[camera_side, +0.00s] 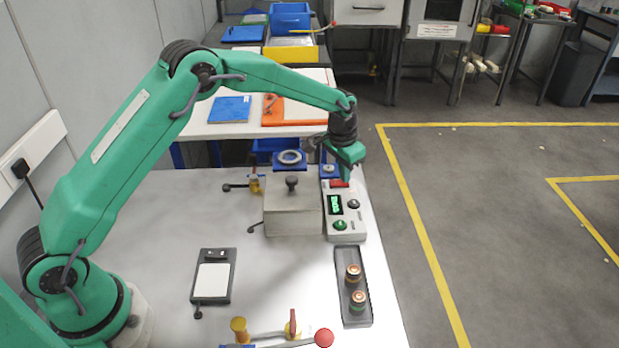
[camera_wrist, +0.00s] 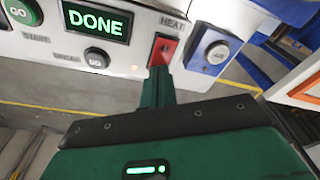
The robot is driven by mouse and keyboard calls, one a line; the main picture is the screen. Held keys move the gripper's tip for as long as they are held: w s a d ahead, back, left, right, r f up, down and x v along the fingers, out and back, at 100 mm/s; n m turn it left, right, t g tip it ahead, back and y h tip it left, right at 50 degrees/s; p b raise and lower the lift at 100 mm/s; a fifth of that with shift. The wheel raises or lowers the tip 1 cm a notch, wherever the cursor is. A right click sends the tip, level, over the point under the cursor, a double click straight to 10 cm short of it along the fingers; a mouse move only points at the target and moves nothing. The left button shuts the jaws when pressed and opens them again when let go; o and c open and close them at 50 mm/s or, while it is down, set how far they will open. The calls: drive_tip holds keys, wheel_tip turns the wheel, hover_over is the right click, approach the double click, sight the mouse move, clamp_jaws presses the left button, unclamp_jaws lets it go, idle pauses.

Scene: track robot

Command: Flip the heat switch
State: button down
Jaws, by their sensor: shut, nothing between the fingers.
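The heat switch is a red rocker under the label HEAT on the white control box, seen in the wrist view (camera_wrist: 161,50). In the side view the red switch (camera_side: 340,184) is at the far end of the control box (camera_side: 345,239). My gripper (camera_wrist: 158,76) is shut and empty, its tip right at the lower edge of the switch; I cannot tell whether it touches. In the side view my gripper (camera_side: 342,174) is just over that end of the box. The box's display (camera_wrist: 97,22) reads DONE in green. The rocker's exact position is unclear.
A blue-framed round part (camera_wrist: 217,52) is right beside the switch. A metal block with a black knob (camera_side: 292,184) stands left of the box. A dark battery tray (camera_side: 347,320) lies nearer.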

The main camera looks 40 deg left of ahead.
idle(0.3)
drive_tip(key=shift+r, duration=3.4)
drive_tip(key=shift+r, duration=0.1)
drive_tip(key=s+a+r+n+t, duration=0.1)
drive_tip(key=s+a+r, duration=0.2)
drive_tip(key=s+r, duration=0.55)
drive_tip(key=s+a+r+t, duration=0.1)
drive_tip(key=s+a+r, duration=0.1)
drive_tip(key=s+r, duration=0.6)
drive_tip(key=s+a+f+n+t, duration=0.1)
drive_tip(key=s, duration=0.9)
drive_tip(key=s+a+f+n, duration=0.1)
drive_tip(key=s+f, duration=0.1)
drive_tip(key=s, duration=0.9)
drive_tip(key=shift+s+a+t, duration=0.2)
drive_tip(key=shift+a+t, duration=0.2)
